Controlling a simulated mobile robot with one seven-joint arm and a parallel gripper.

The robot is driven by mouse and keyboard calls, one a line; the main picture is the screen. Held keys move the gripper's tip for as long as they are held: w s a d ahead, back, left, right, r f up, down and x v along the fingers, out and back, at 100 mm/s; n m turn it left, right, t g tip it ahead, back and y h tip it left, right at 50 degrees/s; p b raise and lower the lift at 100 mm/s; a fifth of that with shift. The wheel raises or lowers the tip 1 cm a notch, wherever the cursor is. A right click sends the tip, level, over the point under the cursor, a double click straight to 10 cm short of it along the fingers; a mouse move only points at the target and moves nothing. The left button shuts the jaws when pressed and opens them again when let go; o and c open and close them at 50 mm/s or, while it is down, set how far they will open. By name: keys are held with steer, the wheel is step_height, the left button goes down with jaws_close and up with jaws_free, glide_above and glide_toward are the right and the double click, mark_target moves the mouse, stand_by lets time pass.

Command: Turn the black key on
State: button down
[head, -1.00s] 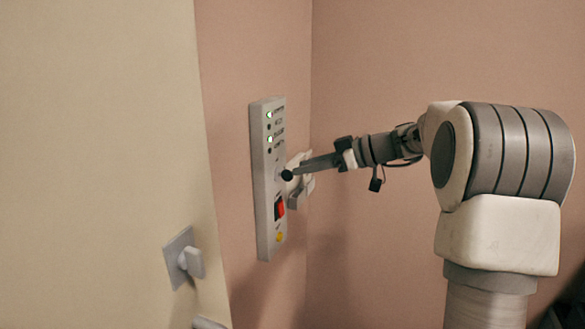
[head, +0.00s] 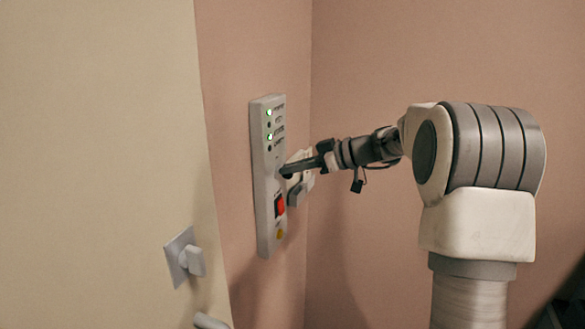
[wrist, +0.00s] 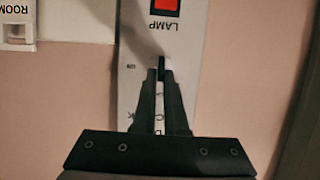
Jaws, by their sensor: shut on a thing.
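The pale control panel (head: 265,205) is mounted on the pink wall, with lit green lamps near its top and a red switch (head: 280,207) lower down. My gripper (head: 286,170) reaches in from the right, its fingertips at the panel's face just above the red switch. In the wrist view my gripper (wrist: 161,78) is nearly closed, with the small black key (wrist: 161,63) between its tips. The fingers hide most of the key, and I cannot tell its angle. The panel appears upside down there, with the red switch (wrist: 165,6) above the word LAMP.
A grey knob on a plate (head: 188,260) sticks out from the cream surface at lower left. The space below my forearm is clear.

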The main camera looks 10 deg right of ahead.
steer(key=shift+d, duration=0.1)
stand_by(0.3)
steer(key=m+g+y, duration=0.1)
steer(key=m, duration=0.1)
steer(key=m+g+y+p, duration=0.1)
steer(key=m, duration=0.1)
steer(key=w+m+g+y+p, duration=0.1)
steer(key=m, duration=0.1)
steer(key=shift+w+d+f, duration=0.1)
steer(key=shift+d+f, duration=0.05)
steer(key=shift+d, duration=0.2)
steer(key=m+y+p, duration=0.1)
steer(key=m, duration=0.1)
steer(key=m+g, duration=0.1)
steer(key=shift+w+d+f+m+y+p, duration=0.1)
steer(key=shift+f+m+y+p, duration=0.2)
steer(key=shift+m+y+p, duration=0.1)
steer(key=shift+f+m+y+p, duration=0.25)
steer(key=shift+m+y, duration=0.15)
steer(key=shift+m, duration=0.5)
steer(key=shift+f+m+y+p, duration=0.15)
steer(key=shift+m+y, duration=0.25)
steer(key=shift+m, duration=0.5)
steer(key=c, duration=1)
jaws_free()
steer(key=shift+o, duration=0.2)
